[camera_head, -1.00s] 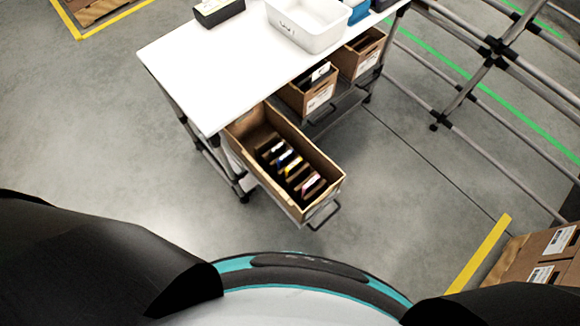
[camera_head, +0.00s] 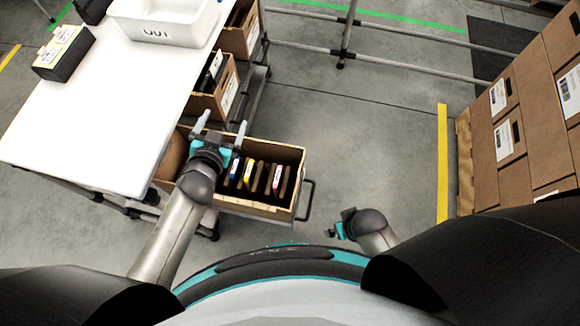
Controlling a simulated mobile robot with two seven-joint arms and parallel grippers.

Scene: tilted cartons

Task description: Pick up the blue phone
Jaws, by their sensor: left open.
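An open cardboard carton (camera_head: 292,179) sits tilted on a pulled-out shelf beside the white table. Several thin phones stand on edge in a row inside it. The arm and gripper hide the carton's left end. My right gripper (camera_head: 336,230) is low, right of the carton; its jaws are too small to read.
The white table (camera_head: 88,120) fills the left, with a white bin (camera_head: 165,27) and a dark box (camera_head: 64,54) on it. More cartons (camera_head: 222,96) stand on the rack behind. Stacked boxes (camera_head: 495,130) stand at the right; the floor between is clear.

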